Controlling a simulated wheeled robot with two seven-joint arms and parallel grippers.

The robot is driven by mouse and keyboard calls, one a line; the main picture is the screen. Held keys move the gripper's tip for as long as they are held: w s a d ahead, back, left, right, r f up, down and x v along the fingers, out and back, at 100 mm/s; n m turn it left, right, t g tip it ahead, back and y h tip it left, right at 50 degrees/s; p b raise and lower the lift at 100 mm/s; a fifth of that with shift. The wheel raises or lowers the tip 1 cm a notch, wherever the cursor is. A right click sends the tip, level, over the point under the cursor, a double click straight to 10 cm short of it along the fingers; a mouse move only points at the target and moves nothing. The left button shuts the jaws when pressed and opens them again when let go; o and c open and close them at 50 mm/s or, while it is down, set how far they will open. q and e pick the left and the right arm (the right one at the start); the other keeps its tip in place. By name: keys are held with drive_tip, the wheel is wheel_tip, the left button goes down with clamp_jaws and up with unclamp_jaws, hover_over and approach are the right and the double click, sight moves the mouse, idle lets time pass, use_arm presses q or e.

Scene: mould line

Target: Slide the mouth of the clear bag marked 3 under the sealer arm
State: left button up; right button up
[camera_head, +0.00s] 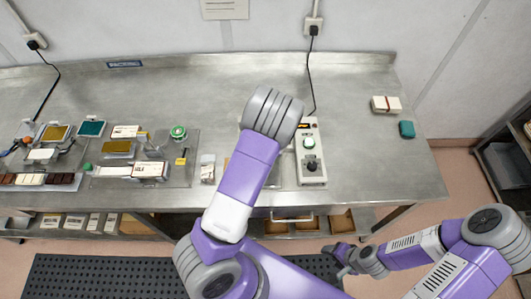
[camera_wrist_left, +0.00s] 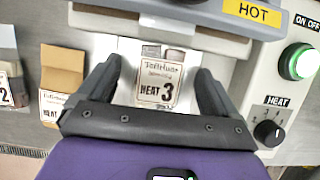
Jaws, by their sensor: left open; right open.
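The clear bag marked 3 (camera_wrist_left: 160,92) lies between the fingers of my left gripper (camera_wrist_left: 157,70) in the left wrist view. Its label reads HEAT 3, and brown pieces show at its far end. That end is close to the front edge of the pale sealer arm (camera_wrist_left: 150,27); I cannot tell whether it is under it. My left gripper is open, a finger on each side of the bag. In the head view my left arm hides that gripper and the bag, and partly covers the sealer (camera_head: 312,172). My right gripper (camera_head: 341,256) is open, low in front of the bench.
The sealer has a HOT label (camera_wrist_left: 260,12), a lit green button (camera_wrist_left: 300,62) and a HEAT knob (camera_wrist_left: 268,133). Left of bag 3 lie a brown bag (camera_wrist_left: 62,70) and a bag marked 2 (camera_wrist_left: 8,75).

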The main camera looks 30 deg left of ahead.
use_arm(q)
drive_tip(key=v, duration=0.7)
drive_tip(key=shift+r, duration=0.3)
